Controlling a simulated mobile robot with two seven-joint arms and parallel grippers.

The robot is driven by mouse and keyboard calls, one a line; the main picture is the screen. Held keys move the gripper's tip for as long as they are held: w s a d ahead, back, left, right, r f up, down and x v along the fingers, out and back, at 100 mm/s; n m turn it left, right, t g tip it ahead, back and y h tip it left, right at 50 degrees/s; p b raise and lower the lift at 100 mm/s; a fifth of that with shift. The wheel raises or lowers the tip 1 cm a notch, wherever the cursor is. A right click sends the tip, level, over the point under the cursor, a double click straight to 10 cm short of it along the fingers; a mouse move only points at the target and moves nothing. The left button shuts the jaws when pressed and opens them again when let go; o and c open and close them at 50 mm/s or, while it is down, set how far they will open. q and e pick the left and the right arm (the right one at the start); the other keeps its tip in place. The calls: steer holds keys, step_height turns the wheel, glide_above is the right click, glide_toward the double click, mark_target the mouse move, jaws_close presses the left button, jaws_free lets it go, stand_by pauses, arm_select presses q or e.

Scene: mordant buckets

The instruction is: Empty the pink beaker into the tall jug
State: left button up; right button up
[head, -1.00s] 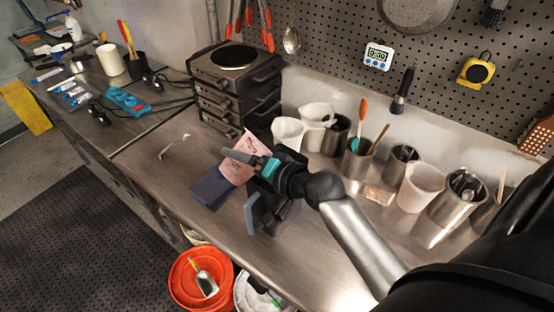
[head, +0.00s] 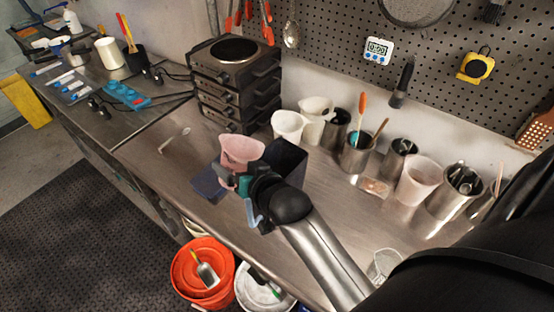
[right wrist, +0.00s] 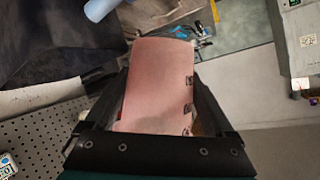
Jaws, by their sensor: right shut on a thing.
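The pink beaker (head: 241,150) is above the metal bench in the head view, with its rim up and roughly upright. My right gripper (head: 242,182) is shut on it. In the right wrist view the beaker (right wrist: 160,82) sits between the fingers, with dark printed marks on its wall; its contents are hidden. A white jug (head: 319,112), the taller of two white vessels, stands at the back of the bench, right of the burner stack and apart from the beaker. My left gripper is not in view.
A white beaker (head: 287,126) stands beside the jug. Steel tool cups (head: 355,157) and a translucent beaker (head: 418,180) line the wall. A dark boxy shape (head: 288,158) is behind my gripper. An orange bucket (head: 202,273) is below the bench edge.

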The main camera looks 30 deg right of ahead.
mark_target(224, 158)
steer(key=shift+a+r+n+h, duration=0.1)
steer(key=shift+a+n+h, duration=0.5)
steer(key=shift+a+n, duration=0.25)
steer(key=shift+a+f+n+h, duration=0.3)
steer(key=shift+f+n+h, duration=0.15)
steer(key=shift+n, duration=0.2)
steer(key=shift+r, duration=0.1)
step_height(224, 158, up, 6)
